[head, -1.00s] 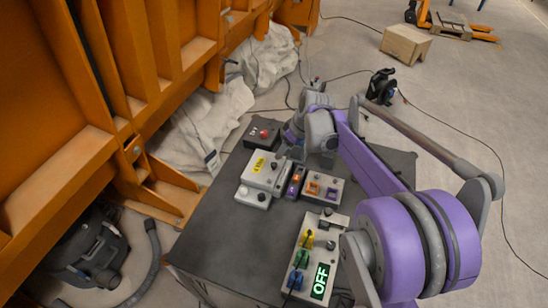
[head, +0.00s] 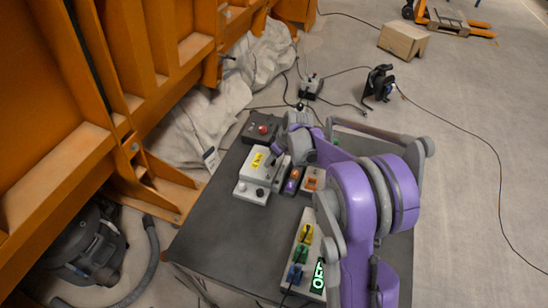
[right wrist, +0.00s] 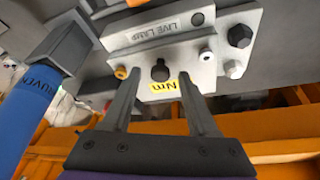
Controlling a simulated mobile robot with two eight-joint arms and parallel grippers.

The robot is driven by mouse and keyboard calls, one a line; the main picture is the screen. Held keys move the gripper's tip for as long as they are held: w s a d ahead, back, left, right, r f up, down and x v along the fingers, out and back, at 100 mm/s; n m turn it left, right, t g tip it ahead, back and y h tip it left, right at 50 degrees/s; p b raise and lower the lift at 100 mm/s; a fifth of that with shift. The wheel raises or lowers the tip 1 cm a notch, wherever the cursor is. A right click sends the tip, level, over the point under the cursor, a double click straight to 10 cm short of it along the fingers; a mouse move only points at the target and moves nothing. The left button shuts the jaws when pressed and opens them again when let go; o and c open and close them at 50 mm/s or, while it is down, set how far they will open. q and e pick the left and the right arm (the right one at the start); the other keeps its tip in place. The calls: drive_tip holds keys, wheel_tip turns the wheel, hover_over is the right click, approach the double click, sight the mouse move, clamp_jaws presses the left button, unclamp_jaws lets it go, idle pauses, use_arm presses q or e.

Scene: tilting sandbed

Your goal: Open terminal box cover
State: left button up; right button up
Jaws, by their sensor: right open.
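The terminal box is most likely the light grey box (head: 247,189) with a yellow label on the dark table in the head view. In the right wrist view its pale cover (right wrist: 185,48) carries the words "LIVE LAMP", a dark knob (right wrist: 160,70) and a yellow label (right wrist: 172,84). My right gripper (right wrist: 160,87) is open, with one finger on each side of the knob. I cannot tell whether the fingers touch the cover. In the head view the right gripper (head: 278,158) is at the box's right side, partly hidden by its own arm. My left gripper is not in view.
The dark table (head: 215,225) also holds a box with a red button (head: 262,130), small orange-marked units (head: 311,181) and a panel with a lit green "OFF" display (head: 318,277). An orange steel frame (head: 60,170) stands at left. The table's left front is bare.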

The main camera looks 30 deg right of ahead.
drive_tip(key=shift+c, duration=0.2)
clamp_jaws()
idle(1.1)
